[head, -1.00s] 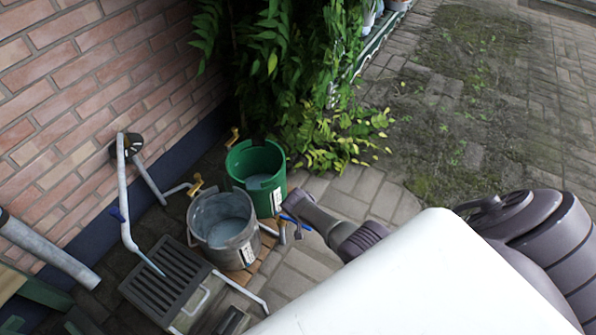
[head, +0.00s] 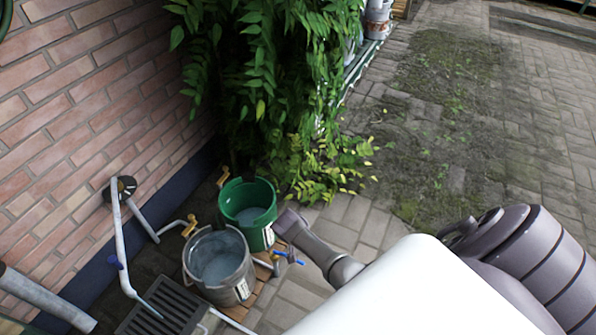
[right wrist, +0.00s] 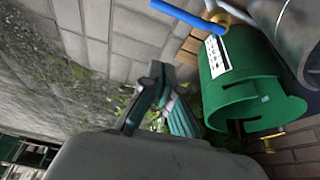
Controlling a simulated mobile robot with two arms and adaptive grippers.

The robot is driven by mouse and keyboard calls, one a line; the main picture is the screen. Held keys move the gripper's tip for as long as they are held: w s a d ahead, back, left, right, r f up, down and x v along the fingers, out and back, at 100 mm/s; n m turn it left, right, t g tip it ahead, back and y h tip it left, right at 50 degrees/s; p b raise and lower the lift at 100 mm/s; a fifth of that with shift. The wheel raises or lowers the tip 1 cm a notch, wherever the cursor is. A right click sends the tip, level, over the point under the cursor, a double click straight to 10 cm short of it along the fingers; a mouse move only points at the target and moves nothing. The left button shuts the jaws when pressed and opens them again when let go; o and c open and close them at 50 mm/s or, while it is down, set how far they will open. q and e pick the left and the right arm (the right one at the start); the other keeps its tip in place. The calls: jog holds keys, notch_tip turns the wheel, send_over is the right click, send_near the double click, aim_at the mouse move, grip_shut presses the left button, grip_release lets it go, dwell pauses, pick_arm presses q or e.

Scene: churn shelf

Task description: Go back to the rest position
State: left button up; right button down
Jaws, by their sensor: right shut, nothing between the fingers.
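My right gripper (right wrist: 160,88) shows in the right wrist view with dark fingers, shut and empty. The green bucket (right wrist: 235,85) is to its right there, apart from the fingers. In the head view my right arm reaches in from the lower right, its far end close to the green bucket (head: 262,238); the fingers cannot be made out there. My left gripper is in neither view.
A grey metal bucket (head: 238,288) stands beside the green one, near brass taps (head: 190,226) and a blue-handled tap (head: 290,257). A dark grate (head: 165,312) lies at lower left. Brick wall (head: 80,110) is left, leafy plant (head: 285,100) behind, open paving (head: 490,130) right.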

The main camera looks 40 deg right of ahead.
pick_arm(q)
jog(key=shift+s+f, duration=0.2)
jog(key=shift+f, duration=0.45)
pick_arm(e)
jog(key=shift+a+r, duration=0.1)
jog(key=shift+r, duration=0.25)
